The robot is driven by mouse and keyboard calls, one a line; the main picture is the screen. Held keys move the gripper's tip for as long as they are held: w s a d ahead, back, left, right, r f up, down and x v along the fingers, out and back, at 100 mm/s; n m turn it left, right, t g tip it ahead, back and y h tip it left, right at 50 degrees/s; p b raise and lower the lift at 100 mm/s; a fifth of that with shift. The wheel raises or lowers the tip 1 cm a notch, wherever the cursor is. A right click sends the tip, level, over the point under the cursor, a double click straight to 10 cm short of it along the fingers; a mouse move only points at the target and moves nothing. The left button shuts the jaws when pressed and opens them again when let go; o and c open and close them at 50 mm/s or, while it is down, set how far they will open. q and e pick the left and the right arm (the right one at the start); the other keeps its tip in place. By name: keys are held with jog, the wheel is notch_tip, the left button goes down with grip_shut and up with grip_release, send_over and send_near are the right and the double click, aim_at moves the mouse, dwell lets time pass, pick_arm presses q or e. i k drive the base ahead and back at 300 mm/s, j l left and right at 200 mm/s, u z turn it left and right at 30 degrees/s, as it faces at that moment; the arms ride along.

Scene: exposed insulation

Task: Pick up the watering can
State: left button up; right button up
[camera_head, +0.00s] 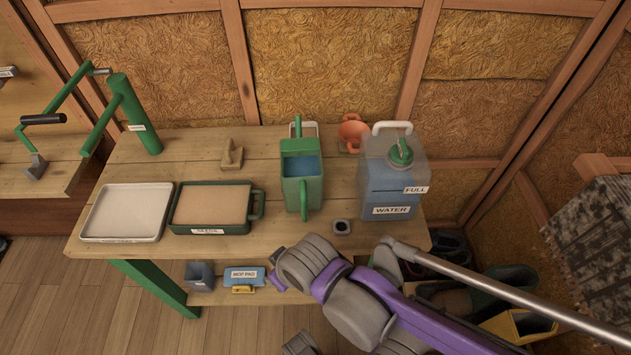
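The green watering can (302,182) stands upright on the wooden workbench (262,152), right of its middle. Blue shows in its open top, and a green handle or spout points toward the bench's front edge. Nothing of mine touches it. One of my arms, purple and grey, comes in from the lower right, with a grey joint below and in front of the can. Its gripper cannot be made out. My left arm and gripper are not in view.
A water container (391,190) stands close right of the can. A green seed tray (211,207) and a white tray (127,212) lie left. A metal rod (500,288) crosses the lower right.

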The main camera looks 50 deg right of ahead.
aim_at(302, 172)
jog(key=l+z, duration=0.1)
jog(key=z, duration=0.4)
jog(key=i+z, duration=0.1)
jog(key=z, duration=0.35)
jog(key=i+l+z, duration=0.1)
jog(key=z, duration=0.4)
jog(key=i+z, duration=0.1)
jog(key=i, duration=0.1)
